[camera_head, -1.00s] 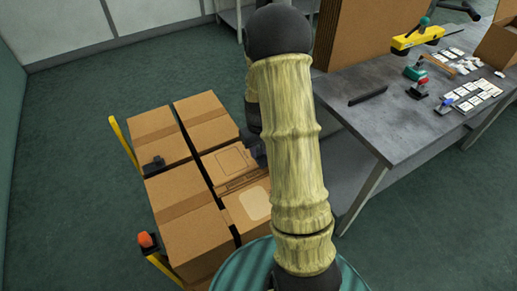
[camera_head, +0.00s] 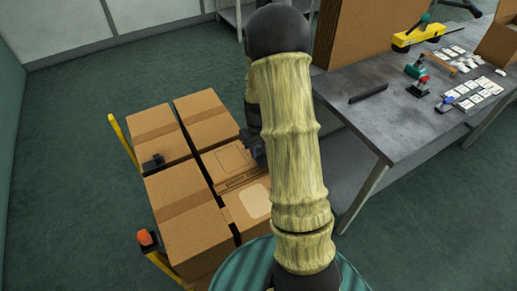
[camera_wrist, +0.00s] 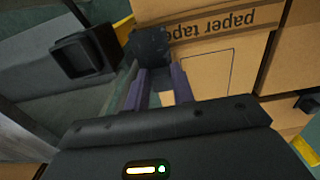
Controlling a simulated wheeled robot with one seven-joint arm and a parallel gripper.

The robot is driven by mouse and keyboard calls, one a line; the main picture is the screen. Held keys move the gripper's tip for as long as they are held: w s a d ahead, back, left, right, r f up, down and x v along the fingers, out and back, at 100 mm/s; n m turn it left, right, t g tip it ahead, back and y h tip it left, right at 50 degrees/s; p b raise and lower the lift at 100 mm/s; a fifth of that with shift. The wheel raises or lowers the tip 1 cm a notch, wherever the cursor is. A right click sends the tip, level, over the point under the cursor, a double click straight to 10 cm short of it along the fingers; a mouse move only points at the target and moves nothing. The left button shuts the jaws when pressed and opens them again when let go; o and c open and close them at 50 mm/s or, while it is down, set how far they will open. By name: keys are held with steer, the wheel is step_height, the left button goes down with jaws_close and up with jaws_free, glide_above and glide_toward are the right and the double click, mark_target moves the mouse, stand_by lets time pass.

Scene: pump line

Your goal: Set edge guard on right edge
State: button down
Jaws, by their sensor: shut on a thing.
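A dark, blocky edge guard (camera_wrist: 150,46) is between the fingertips of my gripper (camera_wrist: 158,84) in the wrist view. My gripper is shut on it. The guard is beside the right edge of the carton printed "paper tape" (camera_wrist: 228,60); I cannot tell whether it touches the carton. In the head view my gripper (camera_head: 257,148) is at the right side of the carton stack, mostly hidden behind my arm. Another dark edge guard (camera_head: 153,161) sits on the left edge of the stack and also shows in the wrist view (camera_wrist: 308,102).
Several cartons (camera_head: 190,215) stand close together with narrow gaps. Yellow posts (camera_head: 122,137) and an orange-topped part (camera_head: 147,239) stand at their left. A grey workbench (camera_head: 400,120) with small items is at the right. The green floor at left is clear.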

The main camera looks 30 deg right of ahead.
steer(key=shift+s+f+b, duration=0.2)
steer(key=shift+f+b, duration=0.15)
steer(key=shift+f, duration=0.35)
steer(key=c, duration=1.1)
jaws_free()
steer(key=shift+w, duration=0.1)
steer(key=shift+w+r, duration=0.1)
steer(key=shift+r, duration=0.1)
steer(key=shift+r+p, duration=0.2)
steer(key=shift+p, duration=0.15)
steer(key=shift+r+p, duration=2.7)
steer(key=shift+r, duration=0.55)
